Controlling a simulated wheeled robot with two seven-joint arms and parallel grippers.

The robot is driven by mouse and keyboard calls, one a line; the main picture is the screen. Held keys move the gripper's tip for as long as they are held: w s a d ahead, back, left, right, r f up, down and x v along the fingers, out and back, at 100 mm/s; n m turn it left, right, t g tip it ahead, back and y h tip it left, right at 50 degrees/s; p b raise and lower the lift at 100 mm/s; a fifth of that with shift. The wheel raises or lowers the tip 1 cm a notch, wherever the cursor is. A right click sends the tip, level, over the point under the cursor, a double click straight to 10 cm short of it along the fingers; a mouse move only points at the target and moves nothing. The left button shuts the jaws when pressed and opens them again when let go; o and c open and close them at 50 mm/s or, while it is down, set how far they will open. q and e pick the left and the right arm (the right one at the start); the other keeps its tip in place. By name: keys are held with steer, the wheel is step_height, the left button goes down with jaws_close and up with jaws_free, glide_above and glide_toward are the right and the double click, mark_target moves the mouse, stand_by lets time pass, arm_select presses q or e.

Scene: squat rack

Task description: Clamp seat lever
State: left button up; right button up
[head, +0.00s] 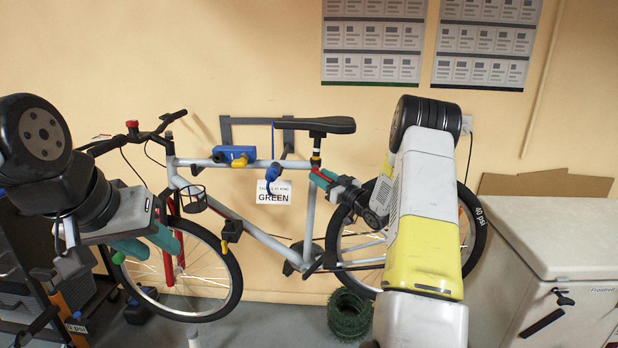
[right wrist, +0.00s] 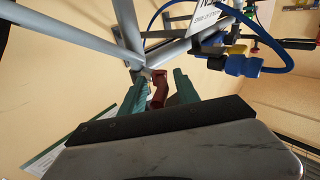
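The bike's saddle (head: 315,125) sits on a seat post above the grey frame (head: 258,232). Just below the post, at the top of the frame, is a red seat lever (head: 321,179). In the right wrist view the red lever (right wrist: 158,90) lies between the two teal fingers of my right gripper (right wrist: 160,93). A gap shows on the lever's right side, so the fingers are around it rather than closed on it. In the head view my right gripper (head: 331,181) partly hides the lever. My left gripper (head: 147,242) is empty, its teal fingers apart, in front of the front wheel.
A blue clamp (head: 234,154) holds the top tube, with a blue hose and a "GREEN" sign (head: 273,192) nearby. A green coil (head: 349,314) lies on the floor under the rear wheel. A white chest (head: 565,240) stands right, a dark rack (head: 30,270) left.

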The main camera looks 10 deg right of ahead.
steer(key=r+v, duration=0.1)
steer(key=v, duration=0.6)
steer(key=shift+s+d+f, duration=0.15)
steer(key=shift+s+f, duration=0.1)
steer(key=shift+f, duration=0.25)
steer(key=shift+c, duration=0.2)
